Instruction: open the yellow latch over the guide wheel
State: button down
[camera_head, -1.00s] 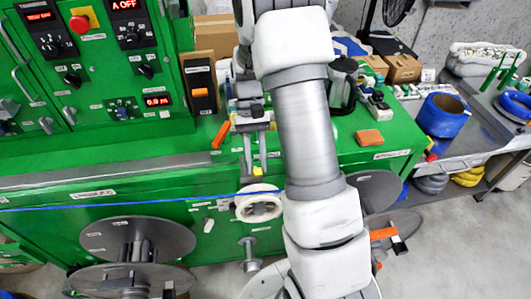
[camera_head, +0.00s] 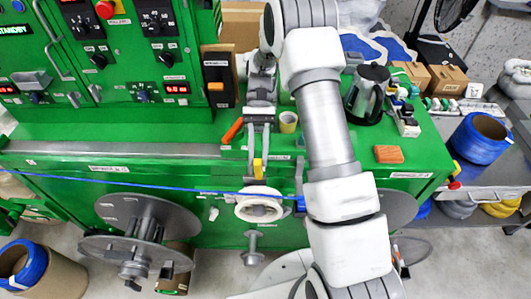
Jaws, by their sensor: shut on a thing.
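The yellow latch (camera_head: 258,168) is a small yellow piece just above the white guide wheel (camera_head: 259,207), on the front of the green machine. The blue cable (camera_head: 130,183) runs from the left edge across the top of the wheel to the right. My gripper (camera_head: 258,158) comes down from above, with its two long fingers at the yellow latch. It is shut on the latch. The contact is small in this view, and the latch's hinge and exact angle cannot be made out.
An orange-handled tool (camera_head: 232,130) and a beige cup (camera_head: 288,122) are beside my gripper on the green top. A kettle (camera_head: 368,92) and an orange block (camera_head: 388,154) are farther right. A grey reel (camera_head: 147,222) is at lower left.

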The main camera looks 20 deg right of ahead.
jog(key=shift+w+d+f+g, duration=0.1)
jog(key=shift+w+d+g, duration=0.05)
jog(key=shift+w+g, duration=0.45)
dwell(0.3)
jog(key=c, duration=0.7)
grip_release()
jog(key=s+d+r+b, duration=0.1)
jog(key=d+r, duration=0.2)
jog(key=s+d+r+b, duration=0.1)
jog(key=s+d+r, duration=0.1)
jog(key=d+r, duration=0.2)
jog(key=s+d+r+b, duration=0.1)
jog(key=s+d+r, duration=0.1)
jog(key=d+r, duration=0.1)
jog(key=shift+d+r, duration=0.35)
jog(key=shift+r, duration=0.2)
